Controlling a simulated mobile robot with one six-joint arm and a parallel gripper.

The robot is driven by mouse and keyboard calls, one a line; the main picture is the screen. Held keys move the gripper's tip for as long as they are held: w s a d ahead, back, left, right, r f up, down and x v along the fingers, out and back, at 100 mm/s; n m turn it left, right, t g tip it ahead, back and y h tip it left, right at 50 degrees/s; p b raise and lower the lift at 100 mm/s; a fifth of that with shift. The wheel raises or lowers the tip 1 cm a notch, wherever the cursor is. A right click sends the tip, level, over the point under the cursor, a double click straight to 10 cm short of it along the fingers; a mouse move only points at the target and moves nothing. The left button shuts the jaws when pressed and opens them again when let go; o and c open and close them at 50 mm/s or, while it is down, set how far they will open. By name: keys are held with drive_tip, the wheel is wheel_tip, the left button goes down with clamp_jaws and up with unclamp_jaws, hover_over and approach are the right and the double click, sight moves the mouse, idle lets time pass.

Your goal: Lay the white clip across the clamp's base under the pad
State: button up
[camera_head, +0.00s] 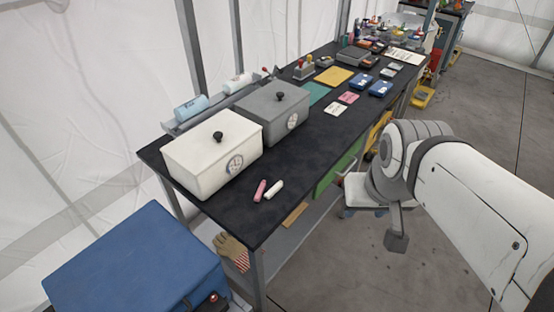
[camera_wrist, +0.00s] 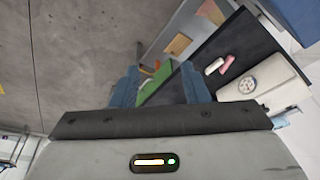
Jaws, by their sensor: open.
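A short white rod-shaped piece (camera_head: 274,190), which looks like the white clip, lies on the black bench top near its front edge. A similar pink piece (camera_head: 260,190) lies just to its left. Both also show in the wrist view, the white one (camera_wrist: 214,66) left of the pink one (camera_wrist: 227,62). My gripper (camera_wrist: 158,72) is open with nothing between its blue fingers, apart from the bench and to the left of the clip there. A small red-knobbed device (camera_head: 266,71) at the bench's back edge may be the clamp; its base and pad are too small to make out.
A white lidded box (camera_head: 205,165) and a grey lidded box (camera_head: 262,117) stand behind the clip. Cards and blue boxes (camera_head: 380,89) lie farther along the bench. A blue case (camera_head: 135,265) stands at the near end. Bare bench top lies right of the clip.

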drive_tip(key=o, duration=0.6)
drive_tip(key=w+a+f+m+g+y+b, duration=0.1)
drive_tip(key=a+f+m+y+b, duration=0.3)
drive_tip(key=f, duration=0.4)
drive_tip(key=shift+w+a+f+m+g+b, duration=0.15)
drive_tip(key=shift+w+a+m+g+b, duration=0.2)
drive_tip(key=shift+w+a+b, duration=0.65)
drive_tip(key=shift+o, duration=1.1)
drive_tip(key=w+a+f+m+y+b, duration=0.3)
drive_tip(key=a+f+m, duration=0.1)
drive_tip(key=m, duration=0.1)
drive_tip(key=shift+w+a+f+y, duration=0.3)
drive_tip(key=shift+w+a+f, duration=0.05)
drive_tip(key=shift+w, duration=0.05)
drive_tip(key=m+t+y+b, duration=0.3)
drive_tip(key=m+t+b, duration=0.4)
drive_tip(key=m, duration=0.9)
approach(275, 189)
drive_tip(key=w, duration=0.2)
drive_tip(key=shift+g, duration=0.35)
drive_tip(key=shift+s+a+b+x, duration=0.1)
drive_tip(key=shift+s+x, duration=0.05)
drive_tip(key=shift+x, duration=1.1)
drive_tip(key=shift+s+a+b+x, duration=0.1)
drive_tip(key=shift+s+b+x, duration=0.05)
drive_tip(key=shift+x, duration=1.05)
drive_tip(key=shift+s+a+b+x, duration=0.1)
drive_tip(key=shift+s+x, duration=0.05)
drive_tip(key=shift+x, duration=1.1)
